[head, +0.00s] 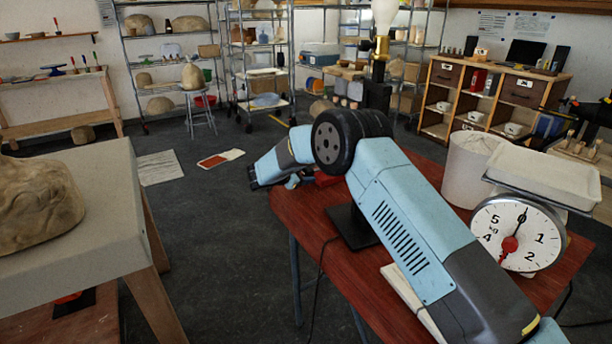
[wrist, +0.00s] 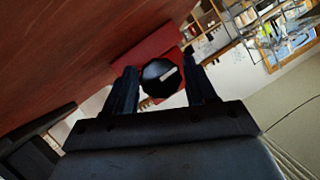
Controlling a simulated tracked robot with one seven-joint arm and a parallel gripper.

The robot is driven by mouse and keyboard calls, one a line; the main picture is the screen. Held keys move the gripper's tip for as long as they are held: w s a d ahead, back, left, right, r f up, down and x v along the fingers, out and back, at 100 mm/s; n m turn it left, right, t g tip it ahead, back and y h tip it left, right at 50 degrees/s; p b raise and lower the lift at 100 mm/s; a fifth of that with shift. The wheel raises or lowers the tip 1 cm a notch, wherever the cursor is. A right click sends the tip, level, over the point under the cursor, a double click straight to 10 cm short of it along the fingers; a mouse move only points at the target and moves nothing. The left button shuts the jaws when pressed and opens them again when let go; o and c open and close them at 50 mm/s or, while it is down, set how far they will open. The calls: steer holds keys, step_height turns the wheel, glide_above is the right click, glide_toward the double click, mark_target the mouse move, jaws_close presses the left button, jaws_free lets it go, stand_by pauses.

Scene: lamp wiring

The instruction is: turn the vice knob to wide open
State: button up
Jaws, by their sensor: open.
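In the wrist view the vice knob (wrist: 160,79) is round and black with a white pointer mark tilted up to the right. It sits in front of the red vice (wrist: 146,50). My gripper (wrist: 162,85) is open, with one dark finger on each side of the knob; I cannot tell whether either finger touches it. In the head view my gripper (head: 262,176) is at the left edge of the red-brown table (head: 307,222). Only a small red part of the vice (head: 327,179) shows there, behind my arm, and the knob is hidden.
A lamp with a white bulb (head: 385,14) and brass socket (head: 381,46) stands on a black base (head: 352,226) behind my arm. A white bin (head: 466,170) and a dial scale (head: 517,234) stand to the right. A table with a clay lump (head: 35,203) is at left.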

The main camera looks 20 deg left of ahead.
steer(key=shift+w+d+f, duration=0.2)
steer(key=shift+w, duration=0.2)
steer(key=c, duration=0.7)
steer(key=shift+c, duration=0.2)
steer(key=n+g+h, duration=0.1)
steer(key=n, duration=0.1)
steer(key=shift+n+g, duration=0.3)
steer(key=n+g+h, duration=0.1)
steer(key=n+h, duration=0.1)
steer(key=shift+n, duration=0.4)
steer(key=shift+a+n+g+h, duration=0.1)
steer(key=shift+n+g+h, duration=0.6)
steer(key=shift+n, duration=0.5)
steer(key=shift+n+g+h, duration=0.3)
steer(key=shift+n+h, duration=0.5)
steer(key=shift+n, duration=0.4)
